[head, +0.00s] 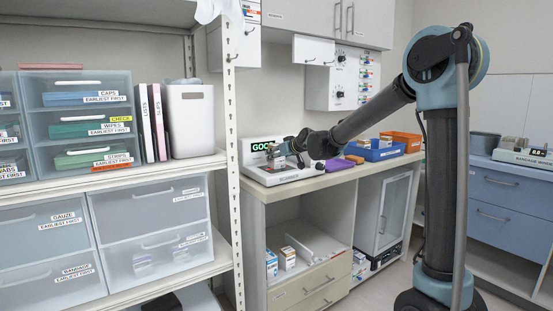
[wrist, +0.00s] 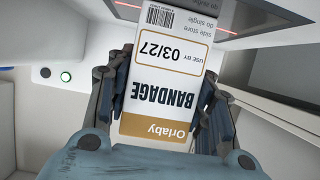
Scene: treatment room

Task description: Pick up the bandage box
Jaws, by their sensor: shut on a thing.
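The bandage box (wrist: 160,85) is white with a gold band, and its printed label reads "BANDAGE", "Orlaby" and "USE BY 03/27" upside down in the wrist view. My gripper (wrist: 165,100) is shut on it, with a dark finger against each side. In the head view my gripper (head: 290,147) is at the device with the lit "GOO..." display, above the counter. The box is small there and mostly hidden by the fingers. A red light line shows behind the box in the wrist view.
The device (head: 262,146) stands at the counter's left end. A purple item (head: 340,165), a blue bin (head: 374,151) and an orange bin (head: 402,141) are further right on the counter. A shelf post (head: 231,150) stands left of the device. Boxes (head: 287,258) sit in the open compartment below.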

